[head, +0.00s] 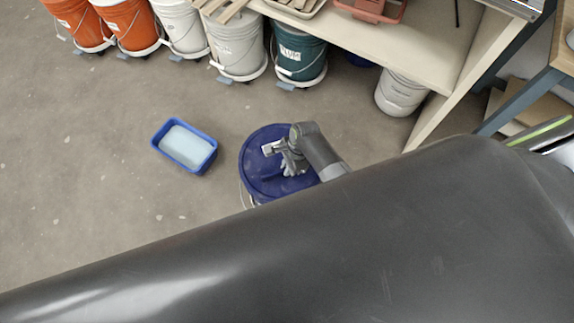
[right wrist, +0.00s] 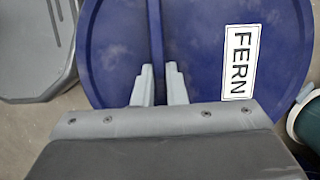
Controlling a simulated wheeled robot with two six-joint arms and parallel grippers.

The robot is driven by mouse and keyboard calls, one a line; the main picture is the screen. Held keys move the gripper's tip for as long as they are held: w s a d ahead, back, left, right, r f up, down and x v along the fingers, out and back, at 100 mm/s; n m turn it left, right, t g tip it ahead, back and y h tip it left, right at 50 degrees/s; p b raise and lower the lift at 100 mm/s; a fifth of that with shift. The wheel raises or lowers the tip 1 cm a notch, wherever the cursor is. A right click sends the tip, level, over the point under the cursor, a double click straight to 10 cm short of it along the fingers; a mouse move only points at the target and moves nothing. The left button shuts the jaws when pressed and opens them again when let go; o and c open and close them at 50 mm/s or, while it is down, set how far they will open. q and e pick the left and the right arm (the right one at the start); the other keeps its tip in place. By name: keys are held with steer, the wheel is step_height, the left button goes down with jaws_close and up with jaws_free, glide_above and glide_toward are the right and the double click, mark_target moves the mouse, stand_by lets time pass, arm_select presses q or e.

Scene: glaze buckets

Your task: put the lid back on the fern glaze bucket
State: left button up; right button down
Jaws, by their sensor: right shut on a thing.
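Whether the lid is seated or just above the rim, I cannot tell. My left gripper is not in view.
A blue tub (head: 207,160) with pale contents stands on the floor left of the lid. Orange, white and teal buckets (head: 299,58) line the back by a shelf (head: 400,48). A white bucket (head: 400,95) stands under the shelf. Floor at left is clear.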

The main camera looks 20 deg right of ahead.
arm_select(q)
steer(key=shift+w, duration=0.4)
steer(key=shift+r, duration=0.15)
arm_select(e)
steer(key=shift+f, duration=0.15)
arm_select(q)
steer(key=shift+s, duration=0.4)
arm_select(e)
steer(key=c, duration=1.4)
jaws_free()
steer(key=shift+o, duration=0.5)
steer(key=o, duration=0.4)
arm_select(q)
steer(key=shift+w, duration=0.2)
